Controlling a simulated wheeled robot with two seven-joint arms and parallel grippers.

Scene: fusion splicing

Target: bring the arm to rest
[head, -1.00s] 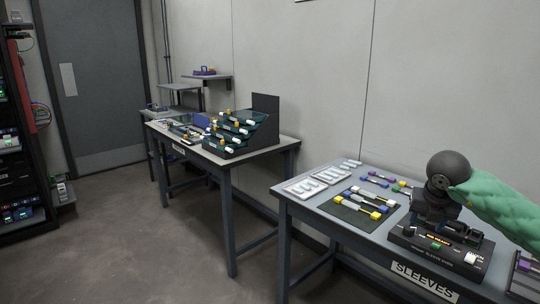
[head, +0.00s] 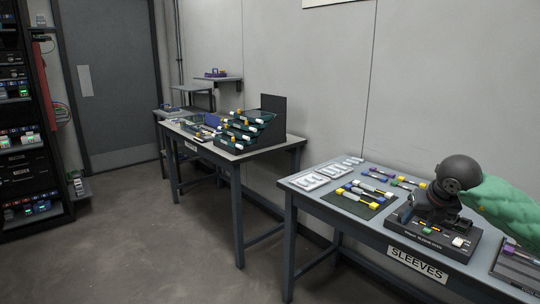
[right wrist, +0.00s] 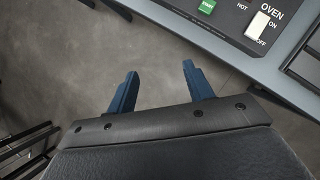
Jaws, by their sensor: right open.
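My right arm comes in from the right in the head view, with a green sleeve (head: 505,203) and a dark round wrist (head: 459,173) above the sleeve oven on the SLEEVES table. The gripper end is dark and hard to make out there. In the right wrist view my right gripper (right wrist: 160,68) shows two blue fingers spread apart. Nothing is between them; grey floor lies behind. The sleeve oven (head: 407,228) also shows in the right wrist view (right wrist: 228,22), with its green START button and white ON/OFF switch, apart from the fingers. My left gripper is out of view.
The SLEEVES table (head: 300,187) carries white trays (head: 309,182), a dark mat (head: 352,205) with yellow-ended and blue-ended pieces, and a dark tray (head: 517,262) at right. A second table (head: 245,157) holds a stepped rack (head: 262,130). Open floor (head: 130,240) lies at left.

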